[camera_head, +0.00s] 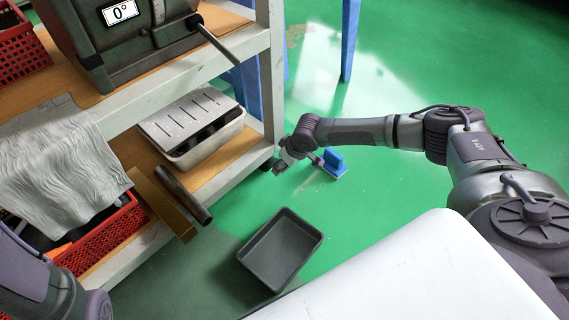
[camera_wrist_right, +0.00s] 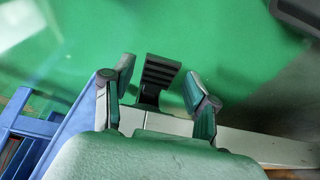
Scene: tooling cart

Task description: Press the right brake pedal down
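A black ribbed pedal (camera_wrist_right: 160,73) shows in the right wrist view, at the low front edge of the pale cart frame (camera_wrist_right: 255,145). I take it for the right brake pedal. My right gripper (camera_wrist_right: 158,88) is open, with one finger on each side of the pedal and a gap to each. Whether it touches the pedal from above I cannot tell. In the head view my right gripper (camera_head: 281,167) is low by the cart's right corner post, and the pedal is hidden or too small to make out. My left arm enters at the lower left; its gripper is out of view.
A dark empty tray (camera_head: 281,250) lies on the green floor. The cart's shelves (camera_head: 215,165) hold a grey metal box (camera_head: 190,123) and red baskets (camera_head: 115,232). A blue leg (camera_head: 349,40) stands behind.

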